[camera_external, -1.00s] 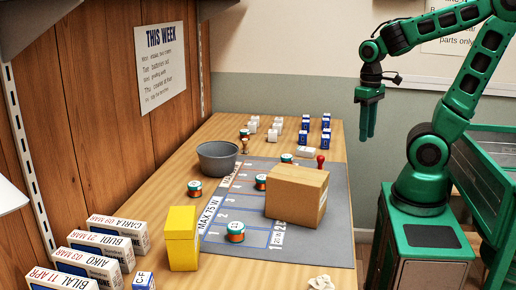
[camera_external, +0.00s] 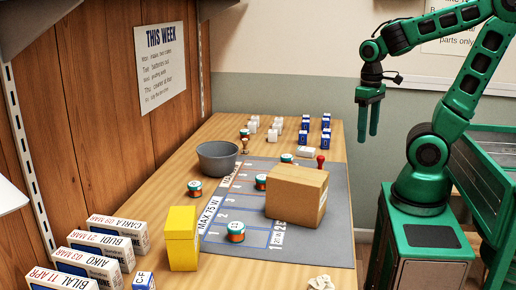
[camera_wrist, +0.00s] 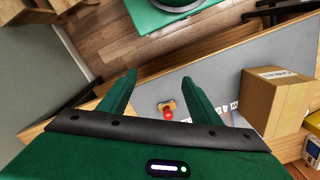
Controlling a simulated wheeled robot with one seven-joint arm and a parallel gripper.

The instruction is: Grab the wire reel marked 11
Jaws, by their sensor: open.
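Several wire reels, teal and orange with white tops, show in the external view. One (camera_external: 236,231) stands near the front of the grey mat (camera_external: 332,238); its top mark looks like 11 but is small. Another reel (camera_external: 260,182) stands left of the cardboard box, one (camera_external: 195,188) on bare wood left of the mat, and one (camera_external: 286,158) at the mat's far edge. The other marks are unreadable. My gripper (camera_external: 369,134) hangs right of the table, fingers down, open and empty, apart from all reels. It also shows in the wrist view (camera_wrist: 160,84), where no reel is visible.
A cardboard box (camera_external: 292,188) stands on the mat's right part, with a red-knobbed stamp (camera_external: 320,162) behind it. A yellow box (camera_external: 183,238) and a grey bowl (camera_external: 216,158) stand left. Small white and blue boxes (camera_external: 304,137) fill the back.

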